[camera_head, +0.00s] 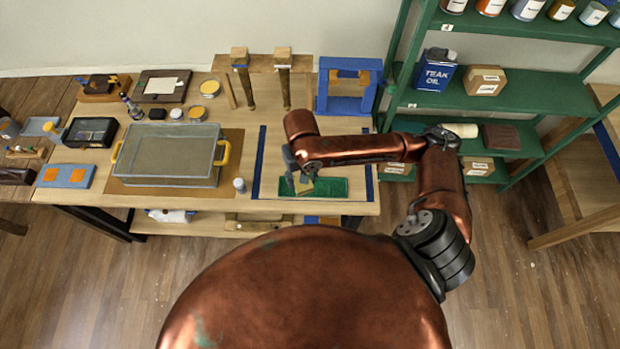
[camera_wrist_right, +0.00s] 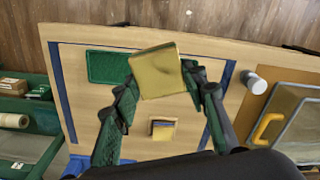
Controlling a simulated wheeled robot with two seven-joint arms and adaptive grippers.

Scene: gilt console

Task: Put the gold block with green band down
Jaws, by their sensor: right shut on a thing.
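The gold block (camera_wrist_right: 158,73) sits between the fingers of my right gripper (camera_wrist_right: 160,80) in the right wrist view. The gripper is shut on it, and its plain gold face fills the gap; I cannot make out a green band. In the head view the block (camera_head: 305,188) shows small below my right gripper (camera_head: 297,178), over or near the left part of a green mat (camera_head: 332,188). The mat also shows in the right wrist view (camera_wrist_right: 108,67), left of the block. I cannot tell whether the block touches anything below. My left gripper is out of view.
A small yellow-topped block (camera_wrist_right: 162,130) stands on the bench between blue tape strips (camera_wrist_right: 62,92). A clear bin with yellow handles (camera_head: 168,150) and a small white-topped jar (camera_head: 239,185) are left of the mat. A blue frame (camera_head: 347,88) stands behind; green shelves (camera_head: 510,103) are right.

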